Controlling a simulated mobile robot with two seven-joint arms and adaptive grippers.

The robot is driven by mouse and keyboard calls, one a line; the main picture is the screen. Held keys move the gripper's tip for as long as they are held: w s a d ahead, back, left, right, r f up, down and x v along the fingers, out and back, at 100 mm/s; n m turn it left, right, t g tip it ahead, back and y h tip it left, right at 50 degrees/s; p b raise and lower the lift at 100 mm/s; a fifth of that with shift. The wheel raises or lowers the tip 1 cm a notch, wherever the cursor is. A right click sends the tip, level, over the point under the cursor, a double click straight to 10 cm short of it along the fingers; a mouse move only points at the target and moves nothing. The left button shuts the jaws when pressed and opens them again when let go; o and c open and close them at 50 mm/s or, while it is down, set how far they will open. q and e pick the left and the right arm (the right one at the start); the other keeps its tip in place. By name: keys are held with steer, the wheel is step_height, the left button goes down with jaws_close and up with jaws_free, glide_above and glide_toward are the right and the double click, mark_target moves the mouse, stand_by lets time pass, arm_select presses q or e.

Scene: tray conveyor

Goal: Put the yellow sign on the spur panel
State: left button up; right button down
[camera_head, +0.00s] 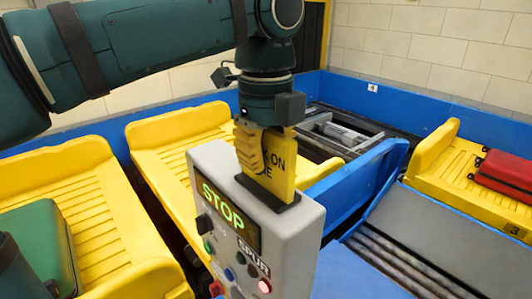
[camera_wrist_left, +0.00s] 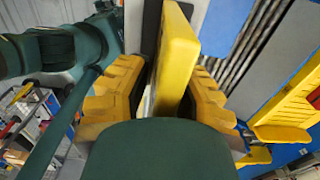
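The yellow sign (camera_head: 283,172), with dark letters partly covered, stands upright in a dark base (camera_head: 268,196) on top of the grey spur panel (camera_head: 305,240). The panel's display reads STOP, with SPUR below it. My left gripper (camera_head: 262,155) is over the panel, its fingers at the sign's left part. In the left wrist view, its yellow fingers (camera_wrist_left: 165,100) stand on either side of the sign (camera_wrist_left: 178,60). A narrow gap shows between the left finger and the sign, so the gripper looks open around it. My right gripper is not in view.
Yellow trays (camera_head: 75,190) stand left of and behind the panel, one with a green case (camera_head: 40,245). A red case (camera_head: 503,172) lies in a yellow tray (camera_head: 440,165) at right. Blue conveyor walls (camera_head: 350,190) and rollers (camera_head: 400,262) lie right of the panel.

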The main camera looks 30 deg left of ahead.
mark_target(266, 129)
arm_select(q)
steer(key=shift+o, duration=0.4)
steer(key=shift+s+d+r, duration=0.1)
steer(key=shift+s, duration=0.05)
steer(key=shift+r, duration=0.2)
step_height(266, 129, up, 7)
steer(key=shift+r, duration=0.15)
stand_by(0.4)
